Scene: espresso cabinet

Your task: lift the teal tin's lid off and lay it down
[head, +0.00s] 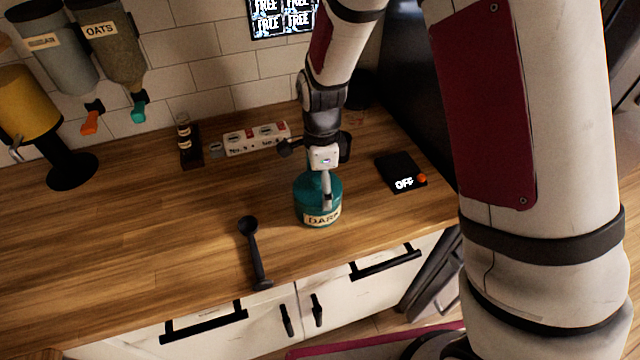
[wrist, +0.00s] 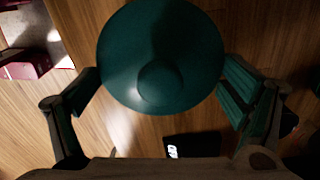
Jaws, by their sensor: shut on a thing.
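The teal tin (head: 306,206) stands upright on the wooden counter, with a "DARK" label on its front. Its round teal lid (wrist: 160,55), with a small knob in the middle, fills the top centre of the wrist view. My gripper (head: 323,184) points down over the tin in the head view. In the wrist view my gripper (wrist: 161,88) has one finger on each side of the lid, shut on its rim. I see no clear gap between lid and tin. The tin's body is hidden under the lid in the wrist view.
A black scoop (head: 254,250) lies left of the tin. A black scale (head: 400,173) reading "OFF" lies to its right. A labelled rack (head: 256,139) and a small dark stand (head: 188,143) are behind.

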